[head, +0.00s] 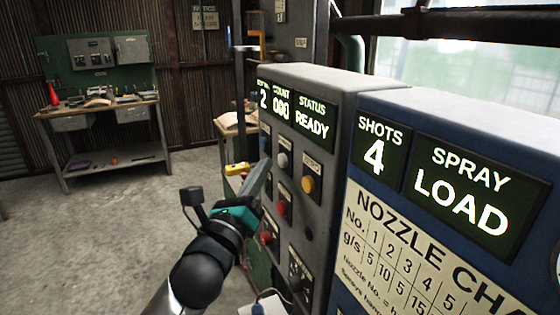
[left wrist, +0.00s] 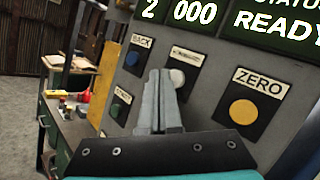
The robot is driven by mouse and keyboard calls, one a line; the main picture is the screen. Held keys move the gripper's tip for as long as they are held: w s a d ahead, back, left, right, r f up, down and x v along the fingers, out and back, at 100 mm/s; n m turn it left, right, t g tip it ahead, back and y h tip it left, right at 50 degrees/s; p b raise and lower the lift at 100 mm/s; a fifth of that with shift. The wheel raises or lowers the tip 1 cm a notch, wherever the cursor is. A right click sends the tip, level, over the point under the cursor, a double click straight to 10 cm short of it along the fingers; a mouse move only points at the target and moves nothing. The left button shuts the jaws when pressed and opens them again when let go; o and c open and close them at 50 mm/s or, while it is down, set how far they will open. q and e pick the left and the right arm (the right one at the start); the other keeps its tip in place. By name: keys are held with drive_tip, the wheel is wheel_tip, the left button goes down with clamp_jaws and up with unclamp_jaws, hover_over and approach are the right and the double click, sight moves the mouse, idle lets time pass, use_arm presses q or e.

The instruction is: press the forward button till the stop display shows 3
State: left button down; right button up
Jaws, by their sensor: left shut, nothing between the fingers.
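The grey control panel (head: 345,98) carries a stop display (head: 264,98) that reads 2; it also reads 2 in the left wrist view (left wrist: 150,8). A white button (head: 282,160) sits below the displays, under a label too small to read; it shows in the left wrist view (left wrist: 177,77) just beyond my fingertips. I take it as the forward button. A blue button (left wrist: 133,58) marked BACK is left of it. My left gripper (head: 265,164) is shut and empty, its tips (left wrist: 160,76) close to the white button; I cannot tell if they touch. My right gripper is out of view.
The count display (head: 281,105) reads 000 and the status display (head: 312,120) reads READY. A yellow ZERO button (head: 307,184) and red buttons (head: 281,208) are close by. A blue panel (head: 480,118) stands right. A workbench (head: 100,105) is far back left; floor between is clear.

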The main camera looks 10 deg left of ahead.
use_arm(q)
drive_tip(key=shift+w+d, duration=0.1)
drive_tip(key=shift+d, duration=0.05)
drive_tip(key=shift+w+d, duration=0.15)
drive_tip(key=shift+d, duration=0.1)
